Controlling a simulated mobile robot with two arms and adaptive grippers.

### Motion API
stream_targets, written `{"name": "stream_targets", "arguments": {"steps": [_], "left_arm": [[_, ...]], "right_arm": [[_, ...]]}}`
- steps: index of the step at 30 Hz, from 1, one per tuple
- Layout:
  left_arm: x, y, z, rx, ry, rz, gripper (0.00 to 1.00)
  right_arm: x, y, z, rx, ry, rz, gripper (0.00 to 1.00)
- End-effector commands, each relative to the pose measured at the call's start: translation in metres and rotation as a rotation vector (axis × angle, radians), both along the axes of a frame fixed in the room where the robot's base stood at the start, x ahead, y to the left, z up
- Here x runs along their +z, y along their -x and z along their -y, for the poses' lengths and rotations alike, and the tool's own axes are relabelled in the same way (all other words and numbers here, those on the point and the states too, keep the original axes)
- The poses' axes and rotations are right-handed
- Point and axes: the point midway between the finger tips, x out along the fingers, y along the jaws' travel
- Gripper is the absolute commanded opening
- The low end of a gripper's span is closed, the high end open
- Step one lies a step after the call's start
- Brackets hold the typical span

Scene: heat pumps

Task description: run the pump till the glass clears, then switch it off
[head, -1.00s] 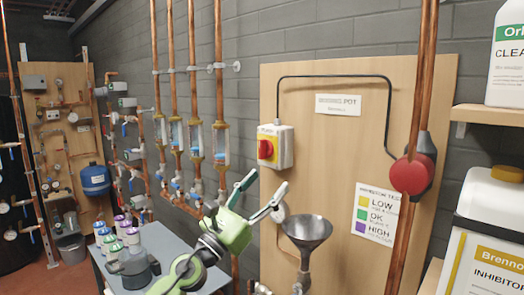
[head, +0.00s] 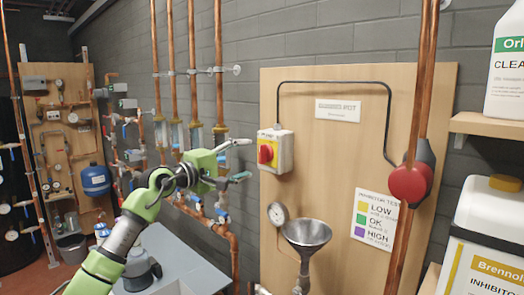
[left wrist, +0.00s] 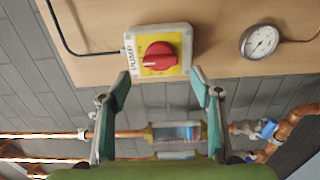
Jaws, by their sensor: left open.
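The pump switch is a white box with a yellow plate and a red rotary knob (head: 266,153) on the wooden board. In the left wrist view the knob (left wrist: 158,56) sits beside a PUMP label; its on or off position cannot be read. My left gripper (head: 250,158) is open and empty, just left of the switch. In the left wrist view its fingers (left wrist: 160,76) spread apart, short of the box. A sight glass (left wrist: 178,132) on a copper pipe shows bluish-grey contents. More sight glasses (head: 177,133) are partly hidden by my gripper. My right gripper is out of view.
A red pump (head: 410,182) sits on a copper pipe at right. A metal funnel (head: 306,234) and a gauge (head: 279,212) are below the switch. Copper pipes run behind my left arm. A grey table (head: 180,262) stands lower left; bottles fill the right edge.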

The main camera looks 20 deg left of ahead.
Motion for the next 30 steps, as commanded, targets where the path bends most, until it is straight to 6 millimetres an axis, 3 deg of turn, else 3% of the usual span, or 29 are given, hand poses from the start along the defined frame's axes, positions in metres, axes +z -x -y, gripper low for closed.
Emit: {"name": "stream_targets", "arguments": {"steps": [6,19,30], "left_arm": [[0.001,-0.013,0.005,-0.001,0.001,0.0,0.58],[0.0,-0.017,0.007,-0.001,0.002,-0.001,0.58],[0.0,-0.045,0.017,-0.001,0.003,0.001,0.58]], "right_arm": [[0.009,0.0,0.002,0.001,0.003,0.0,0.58],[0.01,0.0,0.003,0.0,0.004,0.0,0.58],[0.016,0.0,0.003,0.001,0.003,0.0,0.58]]}}
